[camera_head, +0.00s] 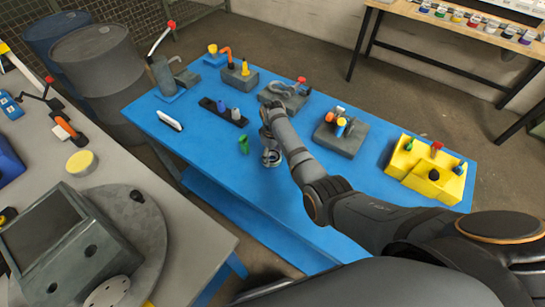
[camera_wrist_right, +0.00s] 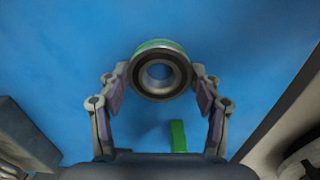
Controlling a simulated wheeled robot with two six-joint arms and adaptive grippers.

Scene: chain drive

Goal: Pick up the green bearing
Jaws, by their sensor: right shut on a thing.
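The green bearing (camera_wrist_right: 160,45) is a ring with a green outer rim and a grey metal face around an open bore. In the right wrist view it sits between the fingertips of my right gripper (camera_wrist_right: 160,78), with a finger against each side. In the head view my right gripper (camera_head: 271,156) points down over the blue table (camera_head: 300,220); the bearing is hard to make out there. Whether the bearing touches the table I cannot tell. My left gripper is not in view.
A small green part (camera_head: 243,145) stands on the table just left of my right gripper; a green block (camera_wrist_right: 178,136) also shows in the wrist view. A black holder (camera_head: 222,112), a grey fixture (camera_head: 340,135) and a yellow block (camera_head: 428,170) stand around. The table's front is clear.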

